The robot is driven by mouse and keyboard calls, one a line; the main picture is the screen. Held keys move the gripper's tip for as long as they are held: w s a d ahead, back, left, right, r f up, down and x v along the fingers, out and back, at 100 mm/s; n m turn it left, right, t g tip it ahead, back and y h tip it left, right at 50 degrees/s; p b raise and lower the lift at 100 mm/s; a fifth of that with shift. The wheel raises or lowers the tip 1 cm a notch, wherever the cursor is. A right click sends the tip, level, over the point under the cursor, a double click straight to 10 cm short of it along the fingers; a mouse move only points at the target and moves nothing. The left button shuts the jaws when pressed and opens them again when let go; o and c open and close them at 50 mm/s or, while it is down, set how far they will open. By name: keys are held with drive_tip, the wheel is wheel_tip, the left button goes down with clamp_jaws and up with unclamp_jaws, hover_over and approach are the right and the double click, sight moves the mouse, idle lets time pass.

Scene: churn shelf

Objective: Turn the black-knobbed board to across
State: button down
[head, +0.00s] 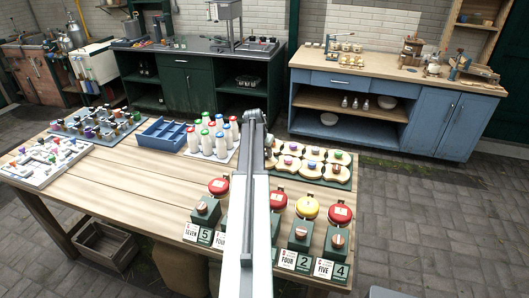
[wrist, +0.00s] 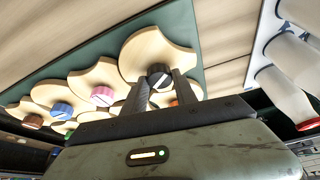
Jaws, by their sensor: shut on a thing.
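The black-knobbed board (wrist: 140,50) is a pale wooden piece with a scalloped outline at the top middle of the wrist view. Its round black knob (wrist: 158,72) carries a pale stripe. My gripper (wrist: 160,82) has one finger on each side of this knob and is shut on it. The board lies on a green base (wrist: 196,25). In the head view my arm covers the black knob, and only the neighbouring boards on the green base (head: 336,184) show clearly.
Similar boards with pink (wrist: 103,95), blue (wrist: 62,109) and brown (wrist: 32,121) knobs sit close by. White bottles (head: 207,143) with coloured caps stand left of my arm. Red and yellow bells (head: 307,208) line the table's near edge. The left middle of the table (head: 130,185) is clear.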

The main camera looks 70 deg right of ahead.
drive_tip(key=n+t, duration=0.1)
drive_tip(key=n, duration=0.1)
drive_tip(key=n+t, duration=0.1)
drive_tip(key=n, duration=0.2)
drive_tip(key=shift+s+n, duration=0.2)
drive_tip(key=shift+n, duration=0.1)
drive_tip(key=n, duration=0.2)
drive_tip(key=n+t+y, duration=0.1)
drive_tip(key=n, duration=0.2)
drive_tip(key=shift+s+d+t+y, duration=0.1)
drive_tip(key=shift+t+y, duration=0.2)
drive_tip(key=shift+n, duration=0.3)
drive_tip(key=c, duration=1)
unclamp_jaws()
